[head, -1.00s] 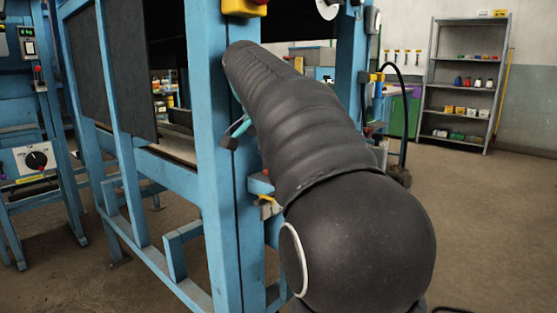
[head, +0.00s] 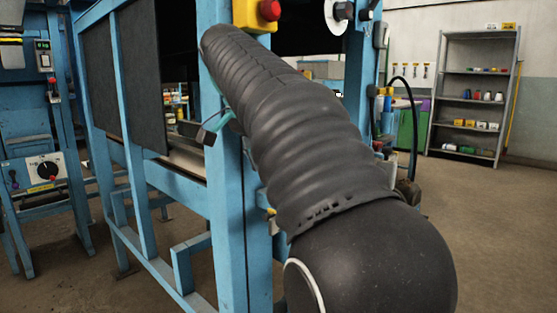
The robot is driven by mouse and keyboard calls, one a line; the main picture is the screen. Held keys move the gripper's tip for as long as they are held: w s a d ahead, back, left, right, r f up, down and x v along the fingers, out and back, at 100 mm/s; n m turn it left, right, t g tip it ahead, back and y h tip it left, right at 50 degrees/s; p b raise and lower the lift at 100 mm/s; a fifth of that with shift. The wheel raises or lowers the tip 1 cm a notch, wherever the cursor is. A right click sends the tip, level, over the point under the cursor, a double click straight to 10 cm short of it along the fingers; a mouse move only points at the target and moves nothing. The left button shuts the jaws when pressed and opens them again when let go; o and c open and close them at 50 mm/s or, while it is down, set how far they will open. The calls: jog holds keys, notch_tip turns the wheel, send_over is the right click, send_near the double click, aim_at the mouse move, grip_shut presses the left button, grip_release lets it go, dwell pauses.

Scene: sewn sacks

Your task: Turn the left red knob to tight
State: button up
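No knob marked as the left red one can be told for certain. A small red knob (head: 53,178) sits on the lower right of a white dial panel at the far left. A red mushroom button (head: 269,10) sits on a yellow box at the top of the blue frame. My dark sleeved arm crosses the middle, its far end over the front post. My gripper cannot be made out; a small teal and dark part (head: 208,136) beside the arm is unclear.
The blue machine frame (head: 222,220) with dark panels (head: 138,75) stands close in front, left of and behind my arm. The white panel carries a black dial (head: 47,170). A grey shelf (head: 431,110) stands at the back right. The floor (head: 490,230) at right is clear.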

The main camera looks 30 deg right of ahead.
jog(key=a, duration=0.2)
jog(key=s+a, duration=0.1)
jog(key=a, duration=0.1)
jog(key=s+a, duration=0.1)
jog(key=a, duration=0.1)
jog(key=shift+s+a, duration=0.15)
jog(key=shift+a, duration=0.2)
